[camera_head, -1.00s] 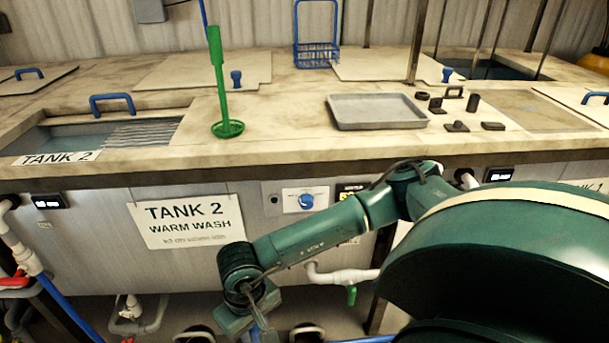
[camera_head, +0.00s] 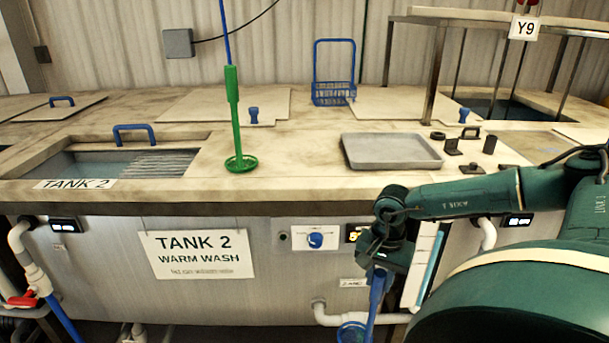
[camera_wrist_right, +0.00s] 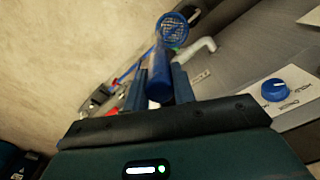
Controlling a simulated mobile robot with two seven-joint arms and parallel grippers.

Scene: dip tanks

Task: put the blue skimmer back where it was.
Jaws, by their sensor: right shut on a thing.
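My right gripper (camera_head: 378,272) is in front of the tank bench, below the counter edge, and its fingers also show in the right wrist view (camera_wrist_right: 160,88). It is shut on the blue skimmer (camera_head: 375,305), which hangs down with its round mesh head (camera_head: 352,332) lowest, at the bottom edge of the head view. In the right wrist view the skimmer's thick blue handle (camera_wrist_right: 160,82) lies between the fingers, and its mesh head (camera_wrist_right: 173,28) is farther out. My left gripper is not in view.
A green skimmer (camera_head: 238,165) stands upright on the counter beside open Tank 2 (camera_head: 115,165). A grey tray (camera_head: 390,152), a blue wire basket (camera_head: 333,92) and several small dark parts (camera_head: 470,168) are farther right. The counter's front edge (camera_head: 230,208) is above my gripper.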

